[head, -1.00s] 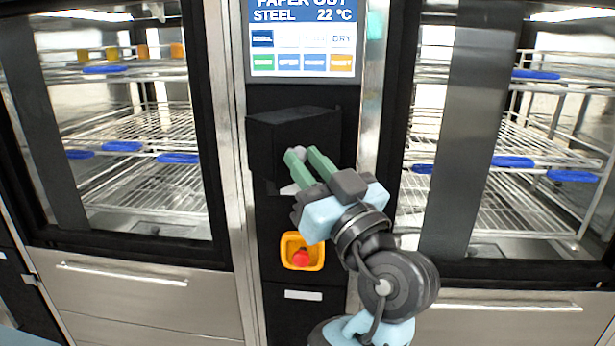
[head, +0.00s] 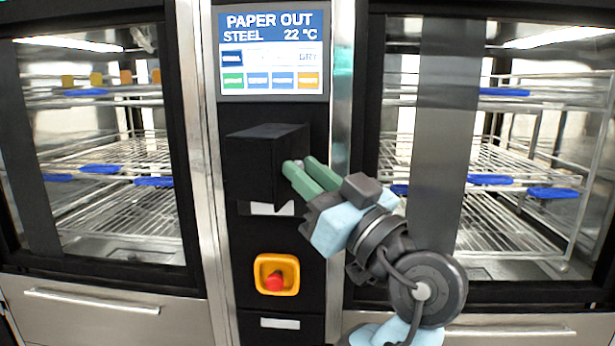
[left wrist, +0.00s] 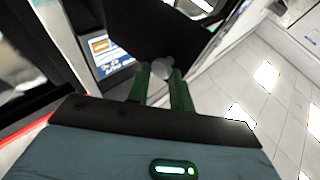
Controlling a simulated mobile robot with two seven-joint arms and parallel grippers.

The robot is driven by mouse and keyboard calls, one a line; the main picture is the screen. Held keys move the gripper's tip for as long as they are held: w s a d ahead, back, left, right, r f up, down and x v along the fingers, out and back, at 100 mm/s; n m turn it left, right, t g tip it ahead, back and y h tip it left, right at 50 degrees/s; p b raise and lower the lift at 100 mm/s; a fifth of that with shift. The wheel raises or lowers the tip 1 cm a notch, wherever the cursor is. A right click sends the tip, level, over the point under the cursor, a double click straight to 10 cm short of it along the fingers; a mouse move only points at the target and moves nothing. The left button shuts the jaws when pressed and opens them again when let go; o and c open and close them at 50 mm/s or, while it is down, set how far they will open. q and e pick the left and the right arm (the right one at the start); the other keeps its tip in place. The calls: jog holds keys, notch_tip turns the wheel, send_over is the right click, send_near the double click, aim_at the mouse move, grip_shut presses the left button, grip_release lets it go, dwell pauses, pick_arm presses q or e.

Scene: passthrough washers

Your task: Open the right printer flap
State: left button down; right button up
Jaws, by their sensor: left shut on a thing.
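The printer flap (head: 250,168) is a black panel on the dark centre column, below the display. It stands out at an angle from the column in the head view. My left gripper (head: 300,167) has its green fingers at the flap's right side. In the left wrist view, the fingers (left wrist: 161,80) are closed around a small round grey knob (left wrist: 162,68) on the dark flap (left wrist: 160,28). The fingers partly hide the knob in the head view. My right gripper is not in view.
The display (head: 272,50) reads "PAPER OUT". A red button in a yellow surround (head: 276,274) sits below the flap. Glass-fronted washers with wire racks stand left (head: 110,170) and right (head: 500,200). A metal post (head: 340,100) borders the column on the right.

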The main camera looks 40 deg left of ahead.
pick_arm(q)
jog(key=shift+w, duration=0.3)
jog(key=c, duration=1.5)
grip_release()
jog(key=shift+w, duration=0.1)
jog(key=shift+c, duration=0.2)
jog(key=o, duration=0.3)
jog(key=shift+w+a+f, duration=0.2)
jog(key=shift+w+f, duration=0.05)
jog(key=shift+s, duration=0.1)
